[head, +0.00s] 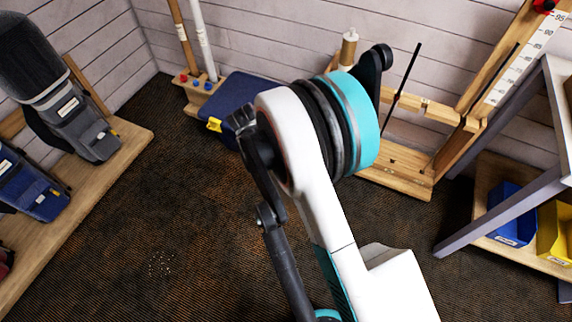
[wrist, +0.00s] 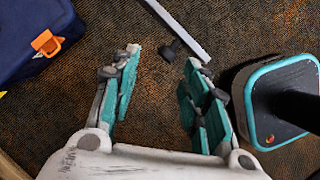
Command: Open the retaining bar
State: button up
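In the head view a wooden rack stands against the back wall at the right, with a horizontal wooden bar (head: 425,109) across it. This looks like the retaining bar, but I cannot tell its latch or whether it is shut. A thin black shaft (head: 402,88) leans up at the bar's left end. My gripper (wrist: 163,66) shows in the wrist view, with its two teal-padded fingers wide apart and nothing between them. It points down at the carpet, away from the bar. In the head view my arm hides part of the rack, and I cannot make out the gripper.
A blue case (head: 235,103) lies on the floor near the back wall. A grey-framed table (head: 497,209) stands at the right, with a blue bin (head: 510,214) and a yellow bin (head: 556,234) beneath. Golf bags (head: 75,115) stand on a wooden platform at the left. Carpet at lower left is mostly clear.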

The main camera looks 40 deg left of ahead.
jog(key=v, duration=0.6)
dwell(0.4)
